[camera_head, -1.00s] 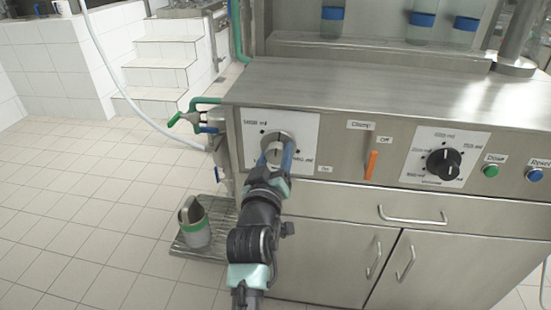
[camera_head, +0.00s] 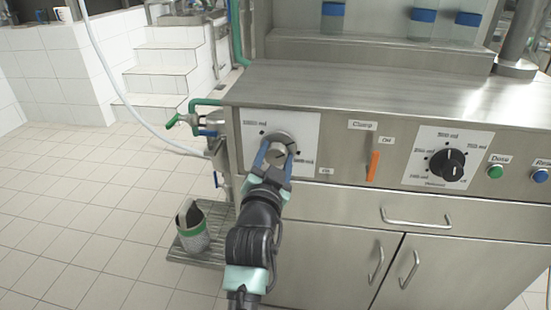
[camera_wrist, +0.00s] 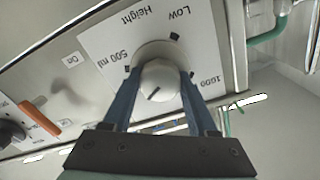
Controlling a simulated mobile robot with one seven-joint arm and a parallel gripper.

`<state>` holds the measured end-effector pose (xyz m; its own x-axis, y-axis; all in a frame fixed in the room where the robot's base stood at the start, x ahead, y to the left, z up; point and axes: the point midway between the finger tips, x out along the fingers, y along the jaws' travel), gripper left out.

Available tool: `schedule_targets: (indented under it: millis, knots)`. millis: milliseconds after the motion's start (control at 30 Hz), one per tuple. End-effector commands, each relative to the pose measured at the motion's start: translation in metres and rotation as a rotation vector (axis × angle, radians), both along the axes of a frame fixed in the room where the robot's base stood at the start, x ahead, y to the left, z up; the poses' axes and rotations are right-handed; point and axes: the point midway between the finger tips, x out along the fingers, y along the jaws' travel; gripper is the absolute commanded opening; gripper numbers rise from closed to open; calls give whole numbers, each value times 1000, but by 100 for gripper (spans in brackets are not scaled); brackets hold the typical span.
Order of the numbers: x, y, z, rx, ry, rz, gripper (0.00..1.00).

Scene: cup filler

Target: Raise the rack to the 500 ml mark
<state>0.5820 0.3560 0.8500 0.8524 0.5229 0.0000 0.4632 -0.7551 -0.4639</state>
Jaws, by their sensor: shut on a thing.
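The height dial is a white panel (camera_head: 250,117) at the left end of the steel front, with a round grey knob (camera_head: 283,141). In the wrist view the knob (camera_wrist: 160,80) carries a short dark line, and the panel (camera_wrist: 100,42) reads "Height", "Low", "500 ml" and "1000 ml". The line lies slanted on the knob face; which mark it points to I cannot tell. My gripper (camera_head: 276,157) has its blue fingers on both sides of the knob, shut on it.
To the right are an orange clamp lever (camera_head: 373,166), a black volume knob (camera_head: 447,164), a green button (camera_head: 496,172) and a blue button (camera_head: 539,175). A grey-green container (camera_head: 193,228) stands on a low grate at the left. Blue-banded containers (camera_head: 333,10) stand above.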

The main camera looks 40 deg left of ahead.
Motion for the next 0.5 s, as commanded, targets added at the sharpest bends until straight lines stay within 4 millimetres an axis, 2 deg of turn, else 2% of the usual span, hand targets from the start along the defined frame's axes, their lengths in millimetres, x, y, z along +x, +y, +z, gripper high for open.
schedule_targets:
  millis: [500]
  knots:
    - [-1,1,-2,413,257,1,3]
